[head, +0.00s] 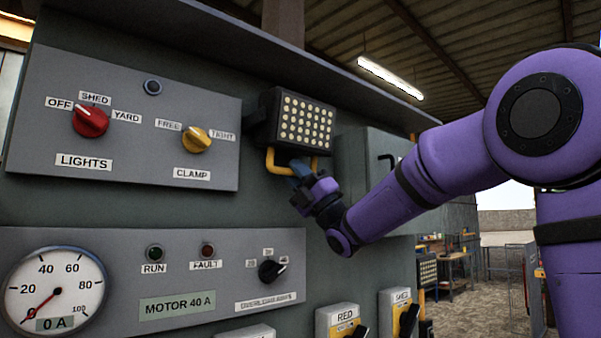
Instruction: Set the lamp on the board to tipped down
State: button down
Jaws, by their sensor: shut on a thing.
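The lamp (303,120) is a dark box with a grid of pale round lights, mounted on the board (260,210) at the upper middle of the head view. Its face looks outward, toward the right of the picture. A yellow bar handle (271,160) hangs below it. My gripper (300,172) comes from the lower right and is shut on the handle, just under the lamp. The fingertips are small and partly hidden behind the handle and the gripper body.
Left of the lamp is a grey panel with a red LIGHTS knob (90,121) and a yellow CLAMP knob (196,139). Below are a gauge (55,290) and a black knob (272,270). A grey box (365,160) stands right of the lamp, behind my arm.

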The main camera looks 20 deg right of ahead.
jog(key=shift+w+a, duration=0.1)
jog(key=shift+w, duration=0.3)
jog(key=c, duration=1.1)
grip_release()
jog(key=v, duration=1)
jog(key=shift+f, duration=0.35)
jog(key=shift+s, duration=0.15)
